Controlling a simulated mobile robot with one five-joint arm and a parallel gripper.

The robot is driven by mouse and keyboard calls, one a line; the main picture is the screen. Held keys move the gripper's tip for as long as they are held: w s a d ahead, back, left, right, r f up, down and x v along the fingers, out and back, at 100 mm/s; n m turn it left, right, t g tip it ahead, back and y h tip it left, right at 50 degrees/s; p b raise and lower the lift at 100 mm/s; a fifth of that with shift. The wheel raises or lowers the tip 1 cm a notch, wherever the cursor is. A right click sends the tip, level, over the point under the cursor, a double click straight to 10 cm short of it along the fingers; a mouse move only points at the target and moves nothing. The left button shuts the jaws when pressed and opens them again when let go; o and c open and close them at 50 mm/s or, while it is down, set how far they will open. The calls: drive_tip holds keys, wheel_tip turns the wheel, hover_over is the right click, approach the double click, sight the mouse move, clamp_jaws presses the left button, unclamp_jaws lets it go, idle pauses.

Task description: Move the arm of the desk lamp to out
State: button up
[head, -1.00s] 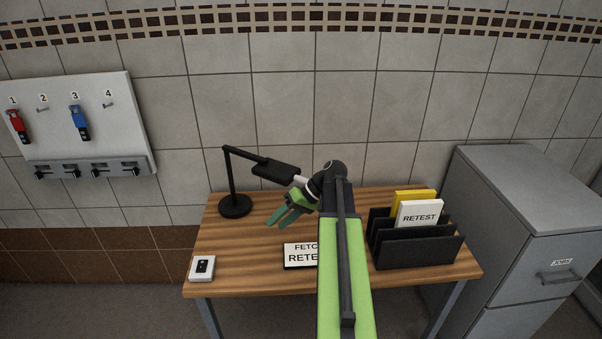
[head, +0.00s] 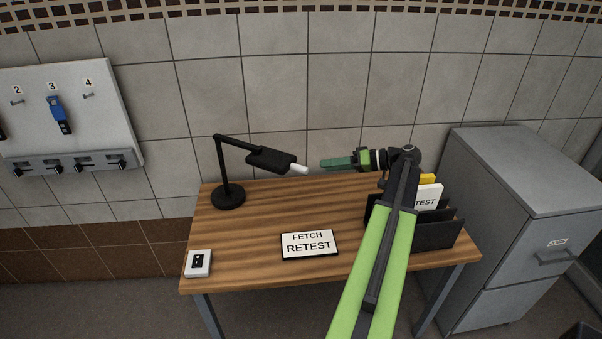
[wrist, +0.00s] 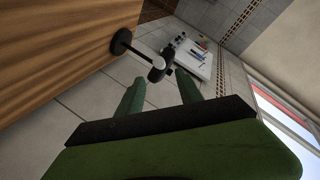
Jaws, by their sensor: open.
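The black desk lamp (head: 228,196) stands at the back left of the wooden desk. Its arm reaches right from the top of its post and ends in a black head (head: 270,160) with a white tip (head: 299,169). My gripper (head: 322,164) is to the right of the white tip, apart from it and pointing left. In the wrist view my gripper (wrist: 160,88) is open and empty, with the lamp (wrist: 158,70) beyond the fingertips.
The desk (head: 240,245) holds a sign reading FETCH RETEST (head: 309,244), a small white switch box (head: 198,263) and a black file rack (head: 435,233). A grey cabinet (head: 500,170) stands at the right.

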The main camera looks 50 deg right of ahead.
sight(301, 168)
drive_tip(key=b+x, duration=0.2)
drive_tip(key=x, duration=0.8)
drive_tip(key=shift+w, duration=0.1)
clamp_jaws()
idle(0.9)
